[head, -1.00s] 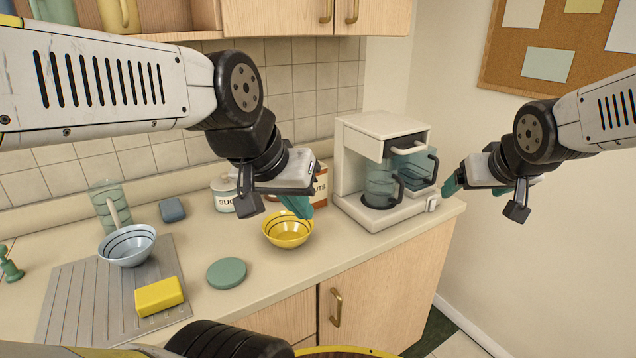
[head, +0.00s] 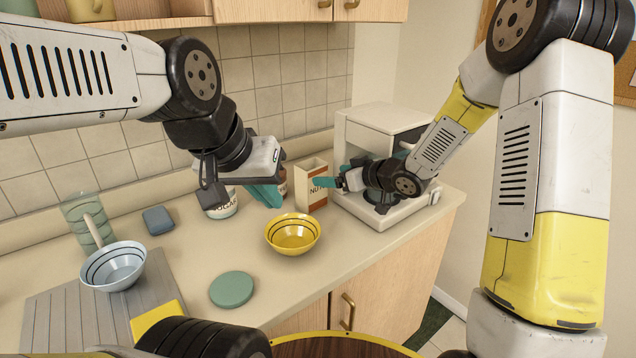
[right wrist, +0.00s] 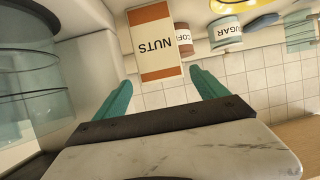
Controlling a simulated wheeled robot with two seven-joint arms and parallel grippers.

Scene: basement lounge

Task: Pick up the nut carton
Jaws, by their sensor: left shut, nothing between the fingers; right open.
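The nut carton (head: 312,186), a cream and orange-brown box lettered NUTS, stands upright on the counter left of the coffee maker. In the right wrist view the nut carton (right wrist: 157,44) lies just beyond and between the teal fingertips. My right gripper (head: 328,182) is open beside the carton, at its right in the head view; part of its label is hidden by the finger. The right gripper (right wrist: 165,85) holds nothing. My left gripper (head: 268,192) is shut and empty, above the counter in front of the canisters.
The coffee maker (head: 372,128) stands close behind my right gripper. The sugar canister (head: 222,207) and coffee canister (right wrist: 183,38) are left of the carton. A yellow bowl (head: 292,234), green disc (head: 231,289) and blue-grey bowl (head: 113,266) occupy the counter.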

